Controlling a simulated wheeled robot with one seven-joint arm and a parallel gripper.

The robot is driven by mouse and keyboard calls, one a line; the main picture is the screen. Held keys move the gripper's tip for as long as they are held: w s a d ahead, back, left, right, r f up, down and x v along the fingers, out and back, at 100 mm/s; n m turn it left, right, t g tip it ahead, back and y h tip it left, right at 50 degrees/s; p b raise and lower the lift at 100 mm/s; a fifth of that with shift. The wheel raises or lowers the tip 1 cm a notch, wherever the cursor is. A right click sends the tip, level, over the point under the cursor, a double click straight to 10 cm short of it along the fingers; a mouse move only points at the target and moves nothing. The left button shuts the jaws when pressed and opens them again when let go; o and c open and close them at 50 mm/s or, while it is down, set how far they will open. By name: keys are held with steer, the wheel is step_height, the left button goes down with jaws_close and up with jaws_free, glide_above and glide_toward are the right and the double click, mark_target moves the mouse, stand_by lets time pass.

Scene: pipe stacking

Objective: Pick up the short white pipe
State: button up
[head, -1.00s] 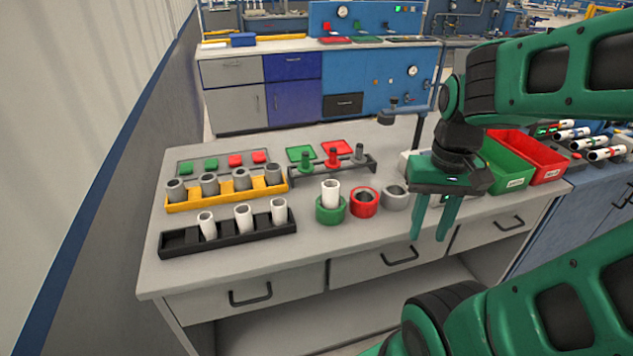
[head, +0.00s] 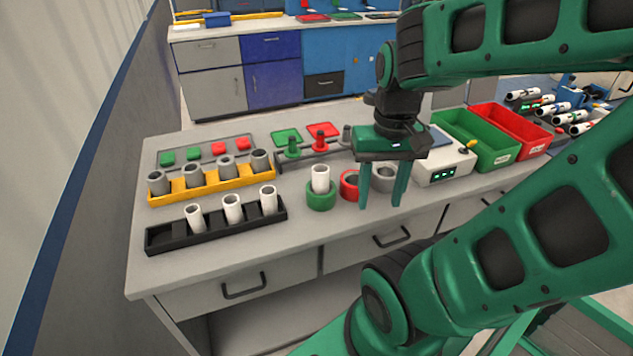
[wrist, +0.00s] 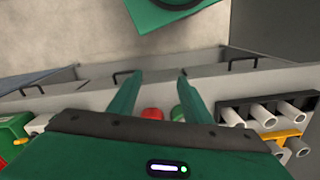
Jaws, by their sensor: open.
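Several short white pipes stand in the head view. Three are in the black rack (head: 165,240) at the front left: a left one (head: 194,217), a middle one (head: 232,208) and a right one (head: 268,199). Another white pipe (head: 320,179) stands upright in the green ring (head: 321,199). My gripper (head: 383,200) is open and empty, pointing down at the right of the green ring, in front of the grey ring (head: 384,178). In the wrist view my two fingers (wrist: 160,85) are apart with nothing between them. The black rack (wrist: 225,106) shows at the right there.
A yellow rack (head: 200,190) with several grey pipes stands behind the black rack. A red ring (head: 349,185) is beside the green ring. Green (head: 470,139) and red (head: 512,130) bins and a white device (head: 444,167) stand at the right.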

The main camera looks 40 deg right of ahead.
steer(key=shift+o, duration=0.9)
steer(key=shift+s+r, duration=0.25)
steer(key=shift+r, duration=0.2)
steer(key=r+m, duration=0.2)
steer(key=m, duration=0.2)
glide_above(320, 169)
steer(key=shift+w+a+h, duration=0.1)
steer(key=shift+h, duration=0.2)
steer(key=shift+w+f, duration=0.2)
steer(key=shift+w, duration=0.05)
steer(key=f, duration=1)
steer(key=shift+s+d+f, duration=0.2)
steer(key=shift+s+f, duration=0.05)
steer(key=shift+s, duration=0.1)
steer(key=c, duration=1.2)
steer(key=shift+r, duration=0.1)
